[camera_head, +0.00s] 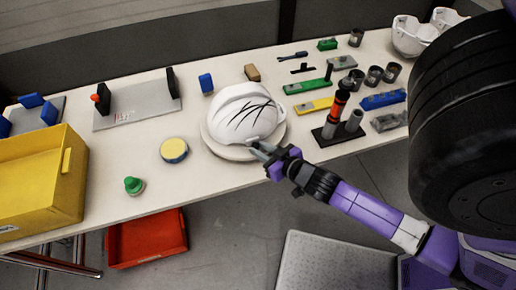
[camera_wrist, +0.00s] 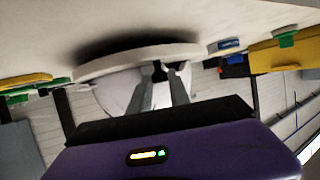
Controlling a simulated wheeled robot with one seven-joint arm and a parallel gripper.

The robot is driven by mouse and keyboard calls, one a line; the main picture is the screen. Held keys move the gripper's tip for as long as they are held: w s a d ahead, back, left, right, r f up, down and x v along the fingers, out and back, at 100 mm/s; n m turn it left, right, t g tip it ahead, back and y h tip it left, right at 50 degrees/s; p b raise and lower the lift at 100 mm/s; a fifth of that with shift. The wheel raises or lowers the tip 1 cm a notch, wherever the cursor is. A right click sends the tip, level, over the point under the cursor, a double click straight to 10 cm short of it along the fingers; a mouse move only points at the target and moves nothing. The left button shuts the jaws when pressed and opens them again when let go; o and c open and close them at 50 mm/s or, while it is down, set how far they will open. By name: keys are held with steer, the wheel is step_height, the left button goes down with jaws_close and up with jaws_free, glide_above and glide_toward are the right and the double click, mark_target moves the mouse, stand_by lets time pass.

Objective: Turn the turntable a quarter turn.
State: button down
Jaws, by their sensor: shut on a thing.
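The turntable (camera_head: 212,144) is a low, round, off-white disc on the bench, and its rim also shows in the wrist view (camera_wrist: 105,68). A white helmet shell (camera_head: 235,105) with dark curved lines sits on it. My gripper (camera_head: 257,148) is at the front-right rim of the turntable, close to the shell. In the wrist view, my gripper's grey fingers (camera_wrist: 162,76) close around a small dark peg (camera_wrist: 158,70) at the rim. The wrist view is upside down, and the fingers hide part of the shell.
A yellow-topped round tin (camera_head: 174,150) and a green knob (camera_head: 134,186) lie left of the turntable. A dark stand with a red-and-black tool (camera_head: 338,112) is close on the right. A yellow crate (camera_head: 40,185) stands at far left. A red bin (camera_head: 147,238) is below the bench.

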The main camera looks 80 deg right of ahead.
steer(key=shift+s+d, duration=0.1)
steer(key=shift+d, duration=0.05)
steer(key=c, duration=1.2)
jaws_free()
steer(key=shift+f, duration=0.1)
steer(key=shift+c, duration=0.2)
steer(key=b+v, duration=0.1)
steer(key=v, duration=0.6)
steer(key=shift+s+r, duration=0.25)
steer(key=shift+s, duration=0.05)
steer(key=shift+a, duration=0.25)
